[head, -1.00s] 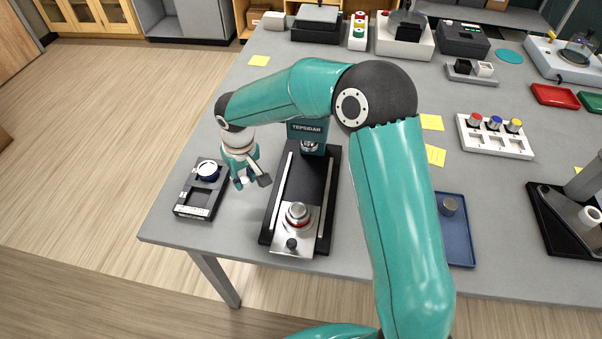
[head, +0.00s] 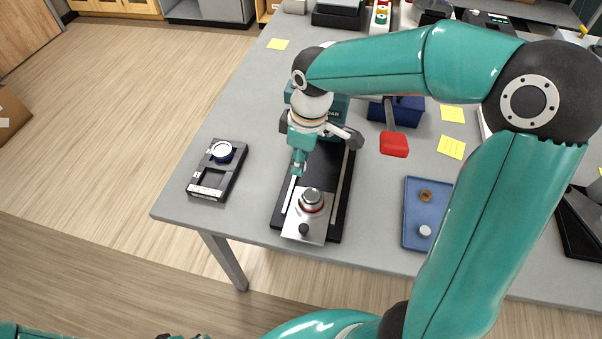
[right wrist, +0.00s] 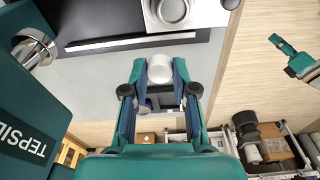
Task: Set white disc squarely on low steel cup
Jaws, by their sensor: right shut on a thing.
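The low steel cup (head: 312,196), with a red ring round its base, stands on a steel plate at the front of a black slide stand. It also shows at the top of the right wrist view (right wrist: 172,10). My right gripper (head: 298,168) is over the stand, just behind and left of the cup in the head view. In the right wrist view its fingers are shut on the white disc (right wrist: 160,68), which is apart from the cup. The disc is hidden in the head view. Of my left gripper, only a cut-off part (head: 182,336) shows at the bottom edge; its fingers are unclear.
A black tray (head: 207,192) left of the stand has a white-topped blue round piece (head: 222,151) and an empty square recess. A blue tray (head: 412,240) with small parts lies right. The table's front edge is close.

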